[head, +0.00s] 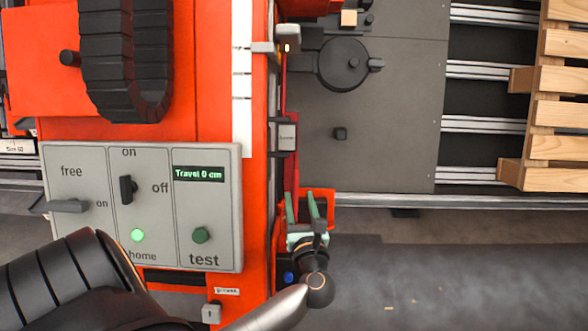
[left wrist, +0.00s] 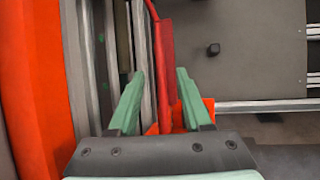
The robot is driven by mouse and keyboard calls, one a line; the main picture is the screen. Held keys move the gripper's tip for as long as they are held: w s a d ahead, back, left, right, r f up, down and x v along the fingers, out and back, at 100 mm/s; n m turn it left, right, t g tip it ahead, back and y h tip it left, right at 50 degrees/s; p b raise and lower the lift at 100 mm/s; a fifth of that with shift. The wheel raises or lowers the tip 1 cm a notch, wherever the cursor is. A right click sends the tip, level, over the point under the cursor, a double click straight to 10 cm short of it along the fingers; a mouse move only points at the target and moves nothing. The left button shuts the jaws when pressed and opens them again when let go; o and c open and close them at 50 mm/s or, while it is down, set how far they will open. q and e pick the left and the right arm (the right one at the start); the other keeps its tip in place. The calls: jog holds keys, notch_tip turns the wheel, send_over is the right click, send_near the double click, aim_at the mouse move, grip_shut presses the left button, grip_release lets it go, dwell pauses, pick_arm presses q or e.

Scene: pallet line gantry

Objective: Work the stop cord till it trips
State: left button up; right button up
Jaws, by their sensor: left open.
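The stop cord is most likely the thin red line (left wrist: 155,25) that runs down into a flat red piece (left wrist: 166,65) in the left wrist view. In the head view, red also shows along the right edge of the orange gantry column, just above my left gripper (head: 301,199). My left gripper, with green fingers, is open and points up the column. In the left wrist view the fingers (left wrist: 160,78) stand on either side of the red piece. I cannot tell whether they touch it. My right gripper is not in view.
A grey control panel (head: 150,262) on the orange column has switches, a lit green lamp (head: 138,235), a test button (head: 201,235) and a display (head: 199,174) reading "Travel 0 cm". An orange bracket (head: 328,200) is beside my fingers. Rails and a wooden pallet (head: 560,110) are at right.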

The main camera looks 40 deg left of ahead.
aim_at(294, 173)
pick_arm(q)
jog(key=b+x, duration=0.2)
jog(key=x, duration=0.8)
grip_shut()
jog(key=shift+d, duration=0.1)
dwell(1.1)
